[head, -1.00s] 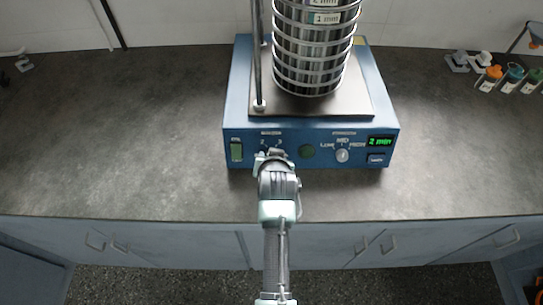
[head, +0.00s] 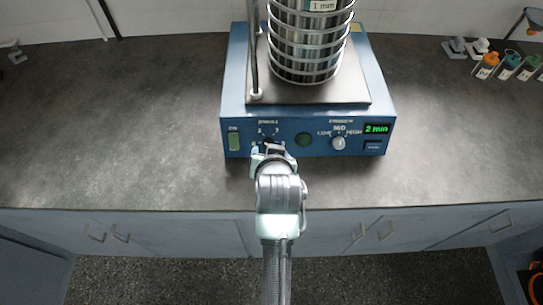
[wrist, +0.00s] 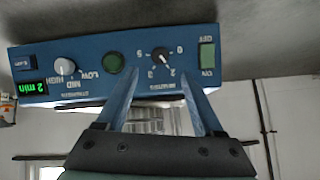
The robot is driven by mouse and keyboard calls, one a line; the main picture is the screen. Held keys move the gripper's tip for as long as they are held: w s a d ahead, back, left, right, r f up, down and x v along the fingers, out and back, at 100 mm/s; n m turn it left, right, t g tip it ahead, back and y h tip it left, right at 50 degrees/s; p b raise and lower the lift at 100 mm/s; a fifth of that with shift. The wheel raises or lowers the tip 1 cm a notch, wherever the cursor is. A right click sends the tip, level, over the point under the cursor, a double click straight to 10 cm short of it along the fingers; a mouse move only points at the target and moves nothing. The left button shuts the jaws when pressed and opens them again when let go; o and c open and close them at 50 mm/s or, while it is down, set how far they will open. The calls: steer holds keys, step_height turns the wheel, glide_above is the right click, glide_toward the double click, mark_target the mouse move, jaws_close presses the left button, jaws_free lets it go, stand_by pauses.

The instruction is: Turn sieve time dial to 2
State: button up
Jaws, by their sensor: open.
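The blue sieve shaker (head: 285,122) stands on the counter with its control panel facing me. Its time dial (wrist: 160,54), a small black knob with a white pointer, shows in the upside-down wrist view. The pointer appears to aim at the 2 mark. The green display (head: 376,129) reads 2 min, and it also shows in the wrist view (wrist: 31,88). My gripper (wrist: 160,73) is open and empty, its fingers spread on either side of the dial's line and apart from the knob. In the head view my gripper (head: 269,149) hides most of the dial.
The strength knob (head: 338,143) points at MID, beside a round green button (head: 303,139). A green switch (head: 234,141) is left of the dial. The sieve stack (head: 305,45) and a metal rod (head: 254,50) rise above. The counter (head: 130,120) is clear at left.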

steer(key=shift+v, duration=2.5)
